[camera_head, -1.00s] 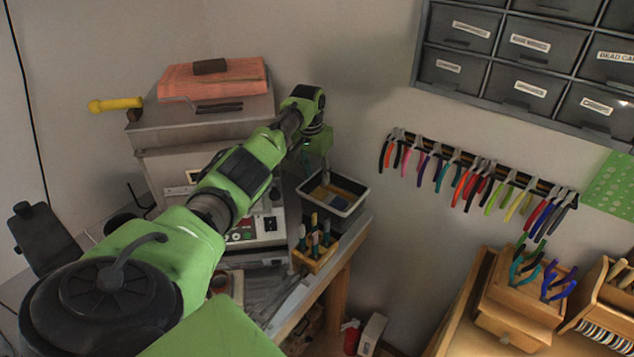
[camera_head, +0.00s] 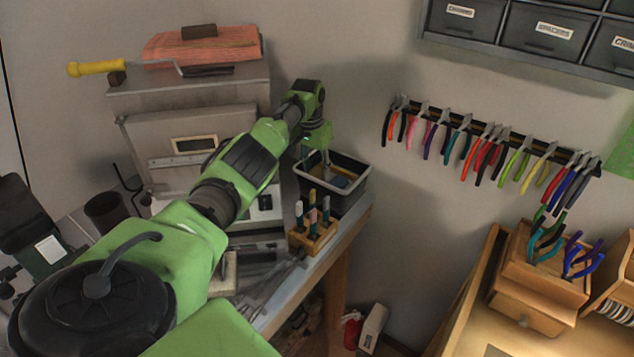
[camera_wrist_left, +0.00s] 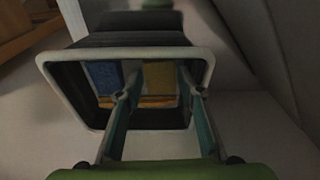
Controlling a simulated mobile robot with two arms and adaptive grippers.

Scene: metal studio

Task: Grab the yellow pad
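A black bin with a pale rim (camera_head: 357,194) stands on the bench beyond my left arm. In the left wrist view, the bin (camera_wrist_left: 50,75) holds a yellow pad (camera_wrist_left: 158,77) and a blue pad (camera_wrist_left: 103,76) side by side. An orange-brown strip lies below them in the picture. My left gripper (camera_wrist_left: 157,75) is open, its two teal fingers pointing into the bin, one on each side of the yellow pad. No grip on the pad shows. In the head view, my left gripper (camera_head: 326,165) hangs over the bin and partly hides its contents. My right gripper is not in view.
A wooden tool holder (camera_head: 313,238) stands close in front of the bin. A grey machine (camera_head: 185,130) carrying a pinkish stack (camera_head: 200,45) is to the left. Pliers (camera_head: 485,150) hang on the wall to the right, above a wooden plier rack (camera_head: 535,285).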

